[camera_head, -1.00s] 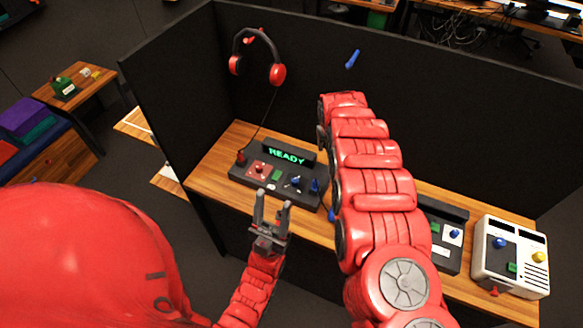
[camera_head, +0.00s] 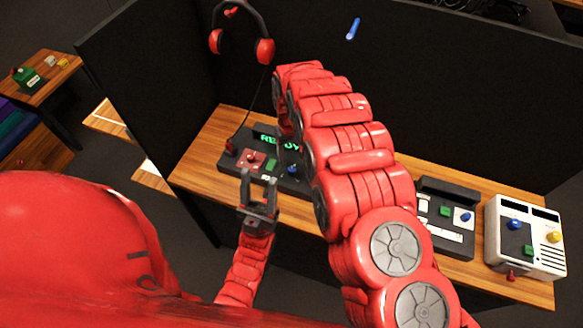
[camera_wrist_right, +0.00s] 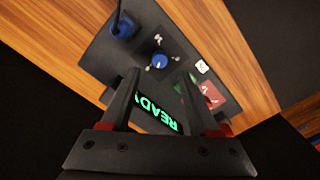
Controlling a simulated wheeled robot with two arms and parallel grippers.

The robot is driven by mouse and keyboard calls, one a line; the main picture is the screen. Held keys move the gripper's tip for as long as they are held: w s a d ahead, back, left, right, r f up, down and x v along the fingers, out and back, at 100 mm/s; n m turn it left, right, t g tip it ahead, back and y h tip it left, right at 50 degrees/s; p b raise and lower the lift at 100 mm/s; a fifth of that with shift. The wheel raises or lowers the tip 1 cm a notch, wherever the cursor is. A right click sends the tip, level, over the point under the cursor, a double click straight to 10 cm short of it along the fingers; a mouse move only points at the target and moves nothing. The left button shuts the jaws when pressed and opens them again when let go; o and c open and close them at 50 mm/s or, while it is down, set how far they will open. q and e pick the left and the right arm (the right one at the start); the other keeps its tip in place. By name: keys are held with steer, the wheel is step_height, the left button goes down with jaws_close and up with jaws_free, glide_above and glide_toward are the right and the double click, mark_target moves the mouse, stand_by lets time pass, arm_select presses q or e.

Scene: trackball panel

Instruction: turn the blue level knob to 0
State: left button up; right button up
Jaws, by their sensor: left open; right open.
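The dark control panel (camera_head: 230,158) with a green READY display (camera_head: 281,140) sits on the wooden desk. Its small blue knob (camera_head: 292,169) has a white pointer mark and also shows in the right wrist view (camera_wrist_right: 159,61); I cannot read its setting. My right gripper (camera_wrist_right: 161,80) is open and empty above the panel; in the wrist view the knob appears beyond the gap between its fingertips, apart from them. In the head view my right arm hides the panel's right part. My left gripper (camera_head: 260,181) is open and empty in front of the panel's near edge.
A taller blue control (camera_wrist_right: 124,27) stands beside the knob, and a red control (camera_head: 251,156) is on the panel's left. A white box (camera_head: 525,240) with blue and yellow knobs and another dark panel (camera_head: 447,190) stand right. A black partition (camera_head: 450,110) stands behind.

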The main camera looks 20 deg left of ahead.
mark_target(292, 169)
steer(key=shift+s+d+f+p, duration=0.1)
steer(key=shift+f+p, duration=0.2)
steer(key=shift+f, duration=1.25)
steer(key=shift+s+f+p, duration=0.1)
steer(key=shift+f+p, duration=0.15)
steer(key=shift+f, duration=1.3)
steer(key=shift+w, duration=0.1)
jaws_close()
